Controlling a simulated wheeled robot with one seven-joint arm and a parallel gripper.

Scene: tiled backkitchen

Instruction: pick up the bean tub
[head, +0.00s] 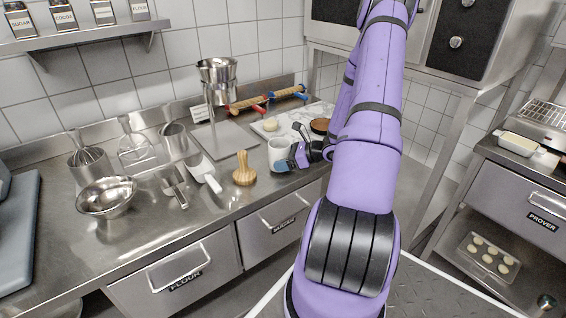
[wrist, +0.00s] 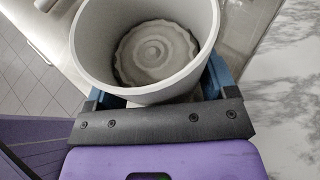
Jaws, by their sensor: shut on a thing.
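The bean tub (head: 279,151) is a pale grey-white round tub near the counter's front edge in the head view. In the wrist view the tub (wrist: 88,45) is open at the top, and a grey ribbed round shape shows at its bottom. My gripper (head: 291,162) is shut on the tub, with a blue finger on either side of it. In the wrist view the gripper (wrist: 158,92) has its fingers partly hidden by the tub. The tub looks upright. I cannot tell whether its base touches the counter.
A wooden stamp (head: 244,170) and a white-handled scoop (head: 203,172) stand left of the tub. A marble board (head: 294,122) with dough lies behind it. The counter front (head: 283,222) drops to drawers.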

